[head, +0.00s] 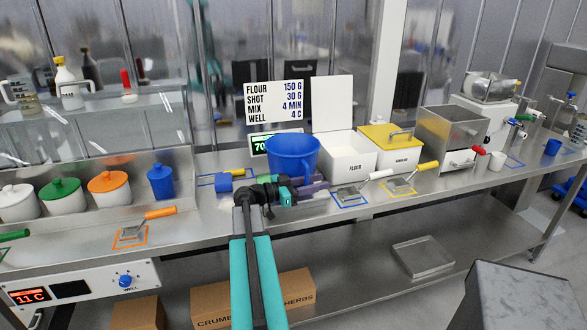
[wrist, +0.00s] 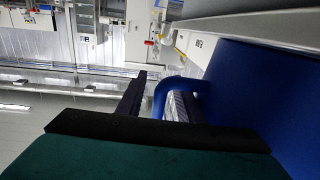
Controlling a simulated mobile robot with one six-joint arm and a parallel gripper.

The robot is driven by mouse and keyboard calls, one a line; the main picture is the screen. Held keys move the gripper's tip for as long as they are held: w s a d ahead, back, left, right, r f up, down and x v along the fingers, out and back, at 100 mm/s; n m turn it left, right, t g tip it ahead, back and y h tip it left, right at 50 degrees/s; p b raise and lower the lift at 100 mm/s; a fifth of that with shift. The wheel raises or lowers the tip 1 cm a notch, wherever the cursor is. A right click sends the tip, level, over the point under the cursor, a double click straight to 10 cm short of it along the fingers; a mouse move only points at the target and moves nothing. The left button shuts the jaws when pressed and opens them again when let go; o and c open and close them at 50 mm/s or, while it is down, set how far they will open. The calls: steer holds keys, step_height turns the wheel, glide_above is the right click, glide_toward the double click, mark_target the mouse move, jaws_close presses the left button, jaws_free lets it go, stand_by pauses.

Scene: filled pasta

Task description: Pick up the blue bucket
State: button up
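The blue bucket (head: 292,153) is at the middle of the counter in the head view, in front of the recipe sign. Its base is partly hidden by my gripper, so I cannot tell whether it rests on something. My gripper (head: 297,190) is at its lower front. In the wrist view the bucket's blue wall (wrist: 260,90) fills the right side, with its loop handle (wrist: 160,88) toward the middle. The dark fingers of my gripper (wrist: 158,103) are on either side of the handle, one inside the loop. Whether they press on it is unclear.
A flour bin (head: 347,163) and a yellow-lidded bin (head: 390,158) stand to the right. The recipe sign (head: 274,101) and a lit display (head: 259,144) are behind.

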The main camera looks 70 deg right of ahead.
jaws_close()
steer(key=shift+r, duration=0.1)
stand_by(1.4)
